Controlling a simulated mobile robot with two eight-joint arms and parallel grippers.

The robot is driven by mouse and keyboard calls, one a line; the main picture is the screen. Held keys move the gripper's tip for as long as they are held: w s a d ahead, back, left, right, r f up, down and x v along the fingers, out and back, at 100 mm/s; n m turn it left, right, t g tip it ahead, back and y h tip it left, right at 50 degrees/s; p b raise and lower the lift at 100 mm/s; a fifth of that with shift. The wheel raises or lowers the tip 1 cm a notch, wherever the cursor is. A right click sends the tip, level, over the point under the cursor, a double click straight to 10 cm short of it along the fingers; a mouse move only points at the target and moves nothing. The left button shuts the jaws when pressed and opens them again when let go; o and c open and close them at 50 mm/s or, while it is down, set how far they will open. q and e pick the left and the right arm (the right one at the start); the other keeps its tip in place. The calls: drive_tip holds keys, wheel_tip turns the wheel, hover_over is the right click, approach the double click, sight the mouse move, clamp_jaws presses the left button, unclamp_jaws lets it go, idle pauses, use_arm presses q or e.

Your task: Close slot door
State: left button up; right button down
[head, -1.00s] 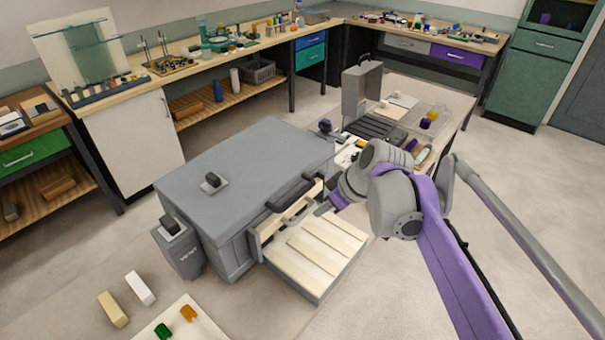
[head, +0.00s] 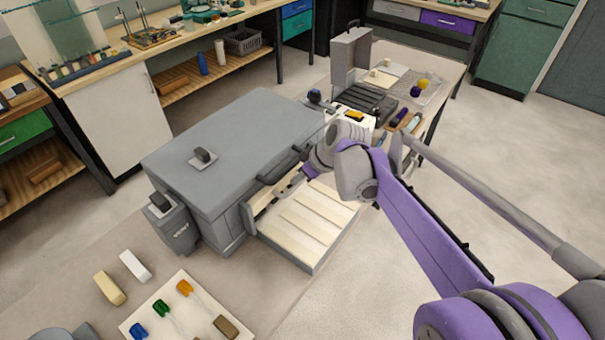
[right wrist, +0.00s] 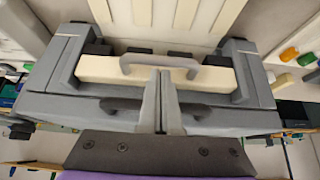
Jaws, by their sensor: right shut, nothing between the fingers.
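The grey kiln (head: 215,145) stands at the middle left. A cream-lined panel (head: 310,228) hangs lowered at its front; it also shows at the top of the right wrist view (right wrist: 165,15). A cream bar (right wrist: 105,68) with a grey handle (right wrist: 160,58) lies across the front opening between two grey frame sides; I cannot tell which part is the slot door. A darker handle (right wrist: 190,109) sits nearer on the kiln. My right gripper (head: 287,187) is at the opening, shut and empty, its tips (right wrist: 160,72) close to the bar's handle; contact is unclear. My left gripper is not seen.
A grey box (head: 182,228) stands at the kiln's left corner. A white board (head: 200,318) with coloured pieces lies in front, beside cream and white blocks (head: 110,288). A side table behind my right arm holds an open grey case (head: 350,60). Floor at the right is clear.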

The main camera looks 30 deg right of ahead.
sight(289, 187)
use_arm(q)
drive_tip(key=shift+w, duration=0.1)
use_arm(e)
drive_tip(key=shift+w, duration=0.1)
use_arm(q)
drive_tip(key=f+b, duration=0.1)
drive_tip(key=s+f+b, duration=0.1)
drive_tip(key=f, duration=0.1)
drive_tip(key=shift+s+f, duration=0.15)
use_arm(e)
wheel_tip(289, 187, down, 5)
drive_tip(key=shift+r, duration=0.1)
use_arm(q)
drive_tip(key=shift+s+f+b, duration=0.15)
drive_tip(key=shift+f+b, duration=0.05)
drive_tip(key=shift+b, duration=0.1)
use_arm(e)
drive_tip(key=shift+f, duration=0.3)
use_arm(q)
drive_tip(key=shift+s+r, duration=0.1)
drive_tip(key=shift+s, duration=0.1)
use_arm(e)
drive_tip(key=shift+s+r, duration=0.1)
drive_tip(key=shift+s, duration=0.25)
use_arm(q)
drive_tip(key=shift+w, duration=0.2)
use_arm(e)
drive_tip(key=shift+w, duration=0.1)
